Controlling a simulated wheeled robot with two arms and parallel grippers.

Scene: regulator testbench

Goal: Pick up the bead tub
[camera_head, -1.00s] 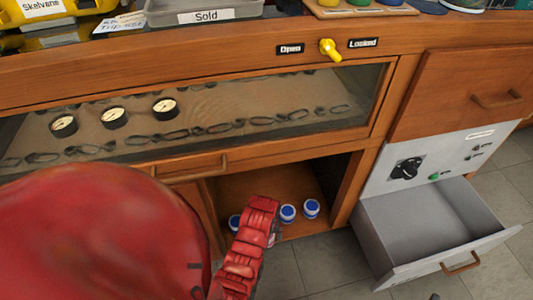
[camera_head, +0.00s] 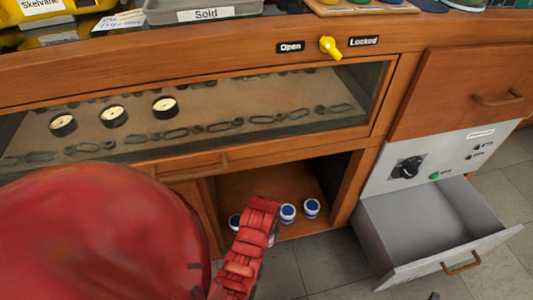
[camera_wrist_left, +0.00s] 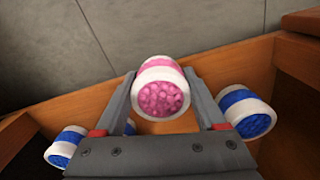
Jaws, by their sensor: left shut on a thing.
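In the left wrist view, the bead tub (camera_wrist_left: 160,92) is a small white-rimmed jar with pink beads at the end facing me and a pink band around it. My left gripper (camera_wrist_left: 161,104) is shut on it, with one finger on each side. In the head view, my red left arm and wrist (camera_head: 252,235) reach to the open cabinet front and hide the pink tub. My right gripper is in neither view.
Blue-and-white tubs stand in the cabinet (camera_head: 260,185), including one right of my wrist (camera_head: 288,213) and one left (camera_head: 235,221). In the wrist view, blue tubs (camera_wrist_left: 246,111) (camera_wrist_left: 66,146) flank the gripper closely. A grey drawer (camera_head: 430,225) stands open at right.

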